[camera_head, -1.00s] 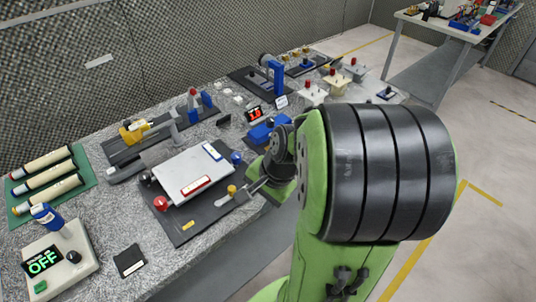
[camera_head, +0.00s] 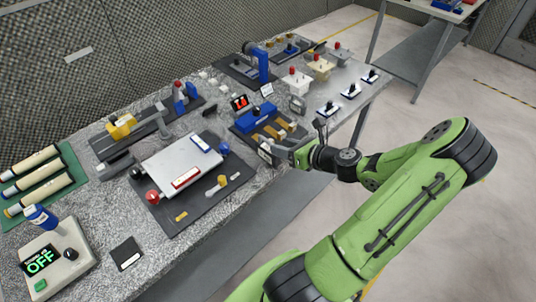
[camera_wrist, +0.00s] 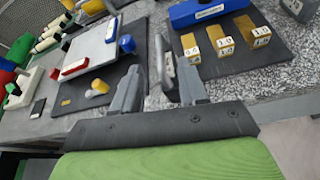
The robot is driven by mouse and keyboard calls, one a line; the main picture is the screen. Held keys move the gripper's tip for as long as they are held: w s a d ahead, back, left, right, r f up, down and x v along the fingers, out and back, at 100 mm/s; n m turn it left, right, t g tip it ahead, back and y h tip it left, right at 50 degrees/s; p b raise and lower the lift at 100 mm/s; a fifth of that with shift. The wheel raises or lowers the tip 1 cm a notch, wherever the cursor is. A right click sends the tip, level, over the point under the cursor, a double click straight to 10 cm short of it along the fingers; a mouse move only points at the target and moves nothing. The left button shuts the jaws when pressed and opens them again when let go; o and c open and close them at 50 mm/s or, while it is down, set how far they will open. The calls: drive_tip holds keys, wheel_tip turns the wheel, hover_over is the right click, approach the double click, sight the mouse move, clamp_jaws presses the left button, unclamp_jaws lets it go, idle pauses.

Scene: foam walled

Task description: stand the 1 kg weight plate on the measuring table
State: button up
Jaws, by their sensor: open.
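My gripper (camera_wrist: 158,90) is open, low over the front edge of the bench; in the head view it (camera_head: 274,152) is just in front of the brass blocks. A thin grey upright piece (camera_wrist: 168,70) shows between the fingers in the wrist view, apparently a weight plate seen edge-on; its marking is not readable. Another grey plate with a label (camera_head: 297,105) stands further right, partly seen in the wrist view (camera_wrist: 296,8). A white flat table (camera_head: 182,164) with red and blue labels, perhaps the measuring table, sits on a dark mat to the left.
Brass numbered blocks (camera_wrist: 223,40) and a blue box (camera_head: 256,117) stand on a dark mat beside my gripper. A red knob (camera_head: 152,197), a blue knob (camera_head: 224,149) and small yellow pieces surround the white table. White stands with red knobs (camera_head: 299,82) are further right.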

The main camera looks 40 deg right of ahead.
sight(268, 142)
drive_tip(key=b+x, duration=0.1)
drive_tip(key=x, duration=0.6)
drive_tip(key=shift+d, duration=0.1)
clamp_jaws()
idle(1.1)
